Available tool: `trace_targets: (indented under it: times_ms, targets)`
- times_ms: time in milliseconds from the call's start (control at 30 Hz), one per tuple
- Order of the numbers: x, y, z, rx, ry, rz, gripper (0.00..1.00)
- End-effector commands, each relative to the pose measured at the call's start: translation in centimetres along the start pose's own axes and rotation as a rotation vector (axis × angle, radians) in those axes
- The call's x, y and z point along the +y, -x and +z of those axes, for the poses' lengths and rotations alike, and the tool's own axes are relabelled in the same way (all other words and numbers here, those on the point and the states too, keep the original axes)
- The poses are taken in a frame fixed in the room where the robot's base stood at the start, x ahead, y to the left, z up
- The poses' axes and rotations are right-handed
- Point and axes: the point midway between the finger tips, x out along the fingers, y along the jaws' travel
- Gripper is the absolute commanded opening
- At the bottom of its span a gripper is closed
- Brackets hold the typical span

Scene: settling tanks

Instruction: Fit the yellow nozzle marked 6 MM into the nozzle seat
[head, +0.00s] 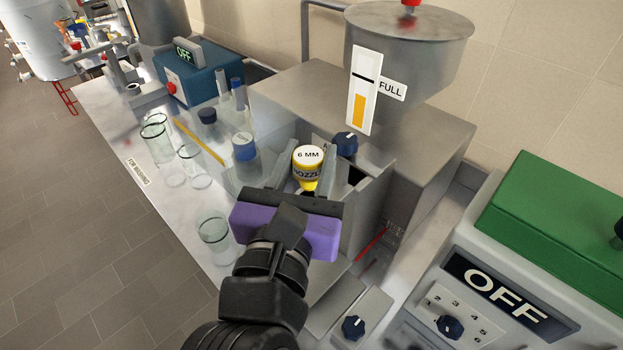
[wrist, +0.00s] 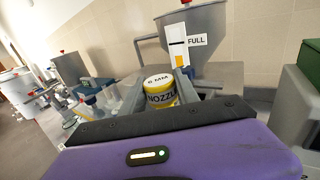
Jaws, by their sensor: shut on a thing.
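The yellow nozzle (head: 306,172) has a white top marked 6 MM and a dark NOZZLE label on its side. My gripper (head: 309,168) is shut on it, with one grey finger on each side. The nozzle looks roughly upright in front of the grey hopper machine (head: 310,92). In the wrist view the nozzle (wrist: 160,91) shows between the fingers, beyond the purple gripper body. I cannot make out the nozzle seat; the gripper and nozzle hide part of the machine's front. I cannot tell whether the nozzle touches the machine.
A dark blue knob (head: 345,144) is just right of the nozzle. A blue-capped bottle (head: 245,158) and several glass beakers (head: 214,232) stand on the bench to the left. A green-topped machine marked OFF (head: 560,215) is at the right. A level gauge marked FULL (head: 363,90) is on the hopper.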

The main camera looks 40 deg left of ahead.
Motion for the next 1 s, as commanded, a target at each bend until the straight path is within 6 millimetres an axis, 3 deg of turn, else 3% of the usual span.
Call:
trace_targets:
  times_ms: [333,867,900,1000]
  targets:
    - [0.0,0.0,-4.3,0.003,0.002,0.001,0.00]
    - [0.0,0.0,-5.0,0.000,0.001,0.001,0.00]
    - [0.0,0.0,-5.0,0.000,0.001,0.001,0.43]
    - [0.0,0.0,-5.0,0.000,0.000,0.001,0.58]
